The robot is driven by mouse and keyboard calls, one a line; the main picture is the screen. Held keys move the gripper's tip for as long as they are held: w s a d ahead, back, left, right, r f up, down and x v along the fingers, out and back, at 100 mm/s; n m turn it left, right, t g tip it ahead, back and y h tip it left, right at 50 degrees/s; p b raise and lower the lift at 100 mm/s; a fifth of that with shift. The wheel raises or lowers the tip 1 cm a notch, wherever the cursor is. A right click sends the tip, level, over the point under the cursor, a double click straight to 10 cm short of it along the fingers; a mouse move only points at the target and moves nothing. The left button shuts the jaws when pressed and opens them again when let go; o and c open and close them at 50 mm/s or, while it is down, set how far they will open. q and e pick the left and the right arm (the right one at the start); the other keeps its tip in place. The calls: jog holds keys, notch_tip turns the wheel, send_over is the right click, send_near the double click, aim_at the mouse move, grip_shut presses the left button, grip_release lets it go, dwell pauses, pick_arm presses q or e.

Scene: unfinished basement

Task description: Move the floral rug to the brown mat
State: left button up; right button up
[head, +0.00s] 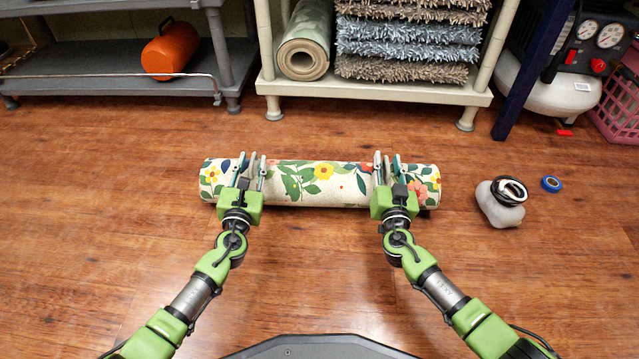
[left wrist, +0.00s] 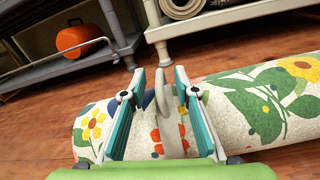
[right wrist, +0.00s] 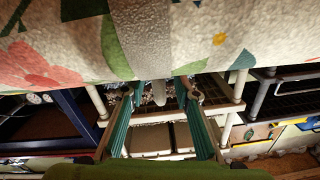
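The floral rug (head: 318,183) is rolled up and lies crosswise on the floor, cream with green leaves and colourful flowers. A grey band with an upright loop handle (left wrist: 163,95) shows on it in the left wrist view. My left gripper (head: 249,172) is at the rug's left part, its fingers open on either side of that loop. My right gripper (head: 387,168) is at the right part, fingers apart around a pale loop (right wrist: 158,92).
The cream shelf (head: 375,90) also holds a green rolled mat (head: 303,45). A grey shelf (head: 110,75) with an orange cylinder (head: 171,47) stands at left. A grey stone-like object (head: 499,203) and blue tape (head: 551,184) lie at right. Floor around the rug is mostly clear.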

pick_arm(q)
grip_shut()
pick_arm(e)
grip_shut()
